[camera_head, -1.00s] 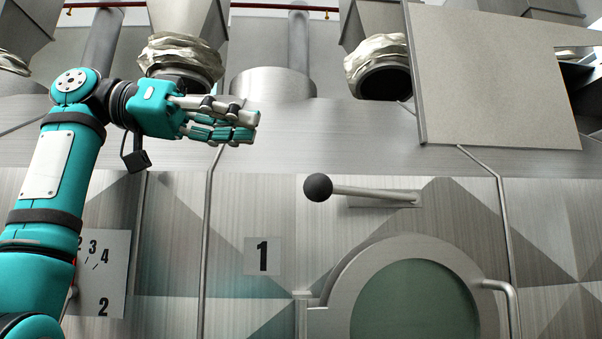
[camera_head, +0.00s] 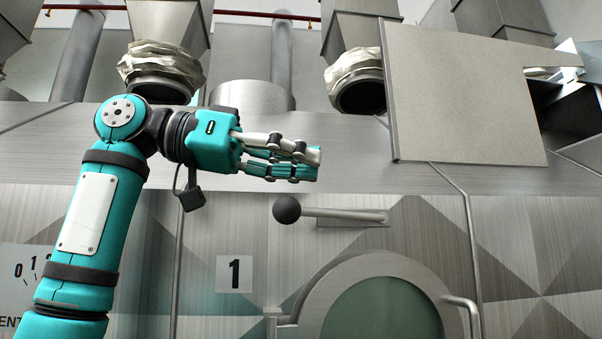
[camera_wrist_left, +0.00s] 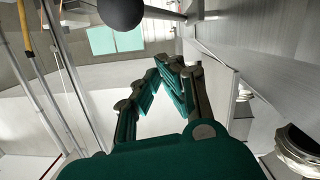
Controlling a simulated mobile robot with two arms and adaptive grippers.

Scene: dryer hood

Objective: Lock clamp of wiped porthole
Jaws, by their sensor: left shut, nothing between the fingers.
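The porthole (camera_head: 385,312) is a round greenish glass in a wide metal ring at the lower right of the head view, cut off by the bottom edge. Above it a metal lever with a black ball knob (camera_head: 287,209) sticks out to the left; I take it for the clamp. The ball also shows at the top of the left wrist view (camera_wrist_left: 121,12). My left gripper (camera_head: 318,163) is shut and empty, above the ball and slightly right of it in the picture, apart from it. In the left wrist view its fingers (camera_wrist_left: 168,62) meet at the tips. My right gripper is not in view.
A flat grey panel (camera_head: 460,105) hangs at the upper right, right of my left gripper. Hoppers with cloth-wrapped outlets (camera_head: 160,70) stand above. A curved handle (camera_head: 467,308) sits at the porthole's right. A plate marked 1 (camera_head: 234,274) is on the wall.

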